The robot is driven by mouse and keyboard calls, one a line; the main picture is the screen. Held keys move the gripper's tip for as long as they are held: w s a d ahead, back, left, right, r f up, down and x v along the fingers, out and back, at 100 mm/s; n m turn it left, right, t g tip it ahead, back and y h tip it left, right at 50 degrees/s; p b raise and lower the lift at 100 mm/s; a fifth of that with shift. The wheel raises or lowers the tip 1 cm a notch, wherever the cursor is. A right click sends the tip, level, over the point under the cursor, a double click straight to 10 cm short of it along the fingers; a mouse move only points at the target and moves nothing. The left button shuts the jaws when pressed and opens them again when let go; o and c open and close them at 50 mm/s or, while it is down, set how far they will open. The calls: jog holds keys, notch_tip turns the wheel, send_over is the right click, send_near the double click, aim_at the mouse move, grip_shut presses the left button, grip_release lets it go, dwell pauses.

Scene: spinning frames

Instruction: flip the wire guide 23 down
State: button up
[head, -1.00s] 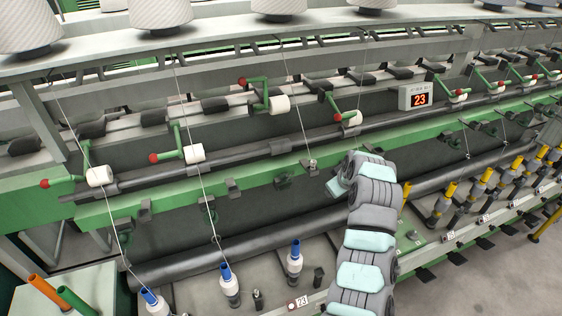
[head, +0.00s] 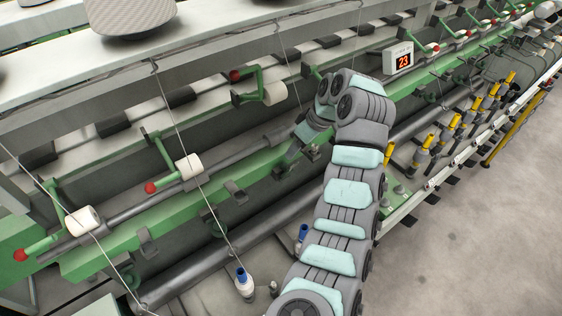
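The orange digits 23 glow on a small white display (head: 398,59) on the machine's upper rail. Small dark wire guides line the green rail; one (head: 235,191) is left of my arm and another (head: 149,242) is farther left. No guide in view carries a readable number, so I cannot tell which is 23. My arm rises from the bottom centre and bends left over the green rail.
A spindle with a blue top (head: 243,282) stands below the rail, and another (head: 303,233) is partly hidden by my arm. White rollers (head: 190,167) on green arms with red knobs sit above. Threads run down on the left. Grey floor (head: 480,230) is clear at right.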

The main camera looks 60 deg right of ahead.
aim_at(285, 164)
jog(key=x, duration=0.8)
jog(key=shift+w+f, duration=0.1)
jog(key=shift+f, duration=0.2)
grip_shut()
jog(key=shift+r, duration=0.1)
dwell(1.0)
